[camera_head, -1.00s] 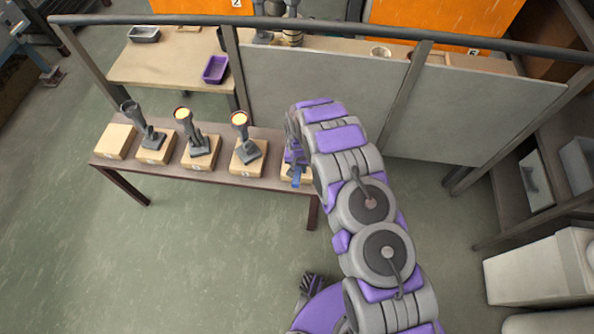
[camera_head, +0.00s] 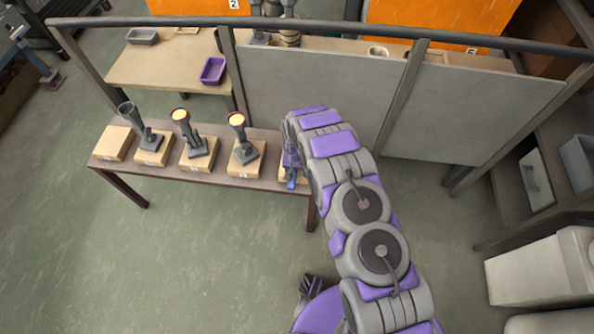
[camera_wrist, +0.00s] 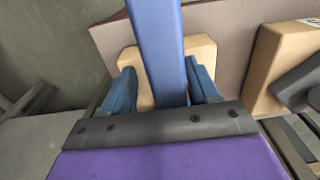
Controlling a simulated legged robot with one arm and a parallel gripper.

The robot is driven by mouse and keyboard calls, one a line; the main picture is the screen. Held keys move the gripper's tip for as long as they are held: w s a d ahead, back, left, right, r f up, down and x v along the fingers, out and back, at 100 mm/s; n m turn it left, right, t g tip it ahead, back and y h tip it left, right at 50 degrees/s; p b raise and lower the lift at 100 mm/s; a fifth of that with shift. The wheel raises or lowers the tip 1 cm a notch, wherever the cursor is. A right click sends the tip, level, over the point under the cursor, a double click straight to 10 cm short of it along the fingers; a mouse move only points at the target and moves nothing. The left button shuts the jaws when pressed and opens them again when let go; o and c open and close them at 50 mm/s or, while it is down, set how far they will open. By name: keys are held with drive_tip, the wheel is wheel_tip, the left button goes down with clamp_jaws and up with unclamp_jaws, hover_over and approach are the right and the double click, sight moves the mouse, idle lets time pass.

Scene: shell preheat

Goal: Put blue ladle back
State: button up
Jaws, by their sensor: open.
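The blue ladle's long straight handle (camera_wrist: 158,40) runs between the two blue fingers of my gripper (camera_wrist: 163,84) in the wrist view. The fingers stand apart, with a gap on each side of the handle. A tan block (camera_wrist: 204,58) lies beneath the handle on the brown bench (camera_wrist: 105,48). In the head view my gripper (camera_head: 291,178) is at the right end of the bench (camera_head: 268,181), mostly hidden by my arm. The ladle's bowl is not visible, and I cannot tell whether the ladle rests on the block.
The leftmost block (camera_head: 115,143) is bare. A grey panel (camera_head: 318,95) and rail stand behind the bench. The floor in front is clear.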

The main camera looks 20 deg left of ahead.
drive_tip(key=shift+a+r, duration=0.2)
drive_tip(key=shift+r, duration=0.15)
drive_tip(key=r+p, duration=0.2)
drive_tip(key=r, duration=0.8)
drive_tip(key=shift+d+r+p, duration=0.15)
drive_tip(key=shift+d+p, duration=0.05)
drive_tip(key=shift+p, duration=0.2)
drive_tip(key=shift+s+r, duration=0.1)
drive_tip(key=shift+r, duration=0.2)
drive_tip(key=shift+a, duration=0.35)
drive_tip(key=shift+d+r, duration=0.15)
drive_tip(key=shift+r, duration=0.1)
drive_tip(key=s+d+r+m, duration=0.1)
drive_tip(key=s+d+r, duration=0.2)
drive_tip(key=d+r, duration=0.9)
drive_tip(key=s+d+r, duration=0.3)
drive_tip(key=d+r, duration=0.6)
drive_tip(key=r, duration=0.6)
drive_tip(key=s+d+r+m+g, duration=0.1)
drive_tip(key=s+d+r, duration=0.75)
drive_tip(key=s, duration=0.25)
drive_tip(key=s+d+r, duration=0.1)
drive_tip(key=s+d, duration=0.1)
drive_tip(key=s, duration=0.6)
drive_tip(key=s+d+r+g, duration=0.1)
drive_tip(key=s+d, duration=0.2)
drive_tip(key=s, duration=0.6)
drive_tip(key=shift+s+d+r+m, duration=0.15)
drive_tip(key=shift+d+r+m, duration=0.15)
drive_tip(key=shift+d+r, duration=0.1)
